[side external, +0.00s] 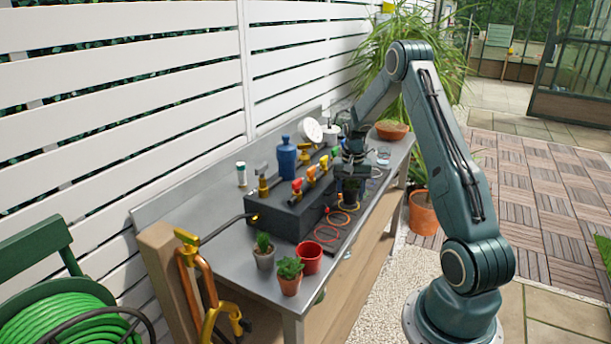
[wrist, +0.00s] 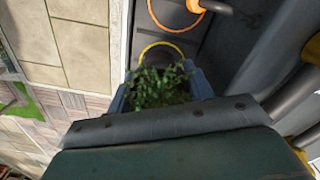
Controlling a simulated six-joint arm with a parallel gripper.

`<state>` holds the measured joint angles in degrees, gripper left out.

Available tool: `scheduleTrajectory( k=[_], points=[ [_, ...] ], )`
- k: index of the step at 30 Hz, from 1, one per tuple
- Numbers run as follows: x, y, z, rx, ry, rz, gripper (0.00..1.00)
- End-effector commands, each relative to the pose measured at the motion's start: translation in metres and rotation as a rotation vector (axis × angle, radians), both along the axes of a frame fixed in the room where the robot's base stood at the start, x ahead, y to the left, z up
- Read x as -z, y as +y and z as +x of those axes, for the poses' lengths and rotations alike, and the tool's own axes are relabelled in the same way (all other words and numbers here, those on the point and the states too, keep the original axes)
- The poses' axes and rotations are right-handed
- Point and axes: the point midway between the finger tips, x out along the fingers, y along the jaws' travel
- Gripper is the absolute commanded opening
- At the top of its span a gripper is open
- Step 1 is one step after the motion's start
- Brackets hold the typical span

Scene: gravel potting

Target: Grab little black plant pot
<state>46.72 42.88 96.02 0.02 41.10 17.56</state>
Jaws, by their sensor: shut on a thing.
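The little black plant pot (side external: 351,197) is at the right part of the metal bench, above or on a dark mat with coloured rings. My gripper (side external: 352,178) points down over it and is shut on it. In the wrist view, green leaves of its plant (wrist: 160,88) show between the two blue-grey fingers of my gripper (wrist: 162,92). The pot's body is mostly hidden there by the leaves and fingers. I cannot tell whether its base touches the mat.
A black block with coloured valves (side external: 290,212) stands left of the pot. A red pot (side external: 309,258), a terracotta pot (side external: 289,284) and a grey pot (side external: 264,257) stand at the near end of the bench. A blue bottle (side external: 287,157) is behind the block.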

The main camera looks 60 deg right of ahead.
Motion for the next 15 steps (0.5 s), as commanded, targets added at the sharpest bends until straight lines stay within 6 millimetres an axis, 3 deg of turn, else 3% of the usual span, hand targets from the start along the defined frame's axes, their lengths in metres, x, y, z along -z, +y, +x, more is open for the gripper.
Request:
scheduleTrajectory(
  k=[15],
  points=[
    [-0.103, -0.001, 0.001, 0.0, -0.004, -0.005, 0.26]
  ],
)
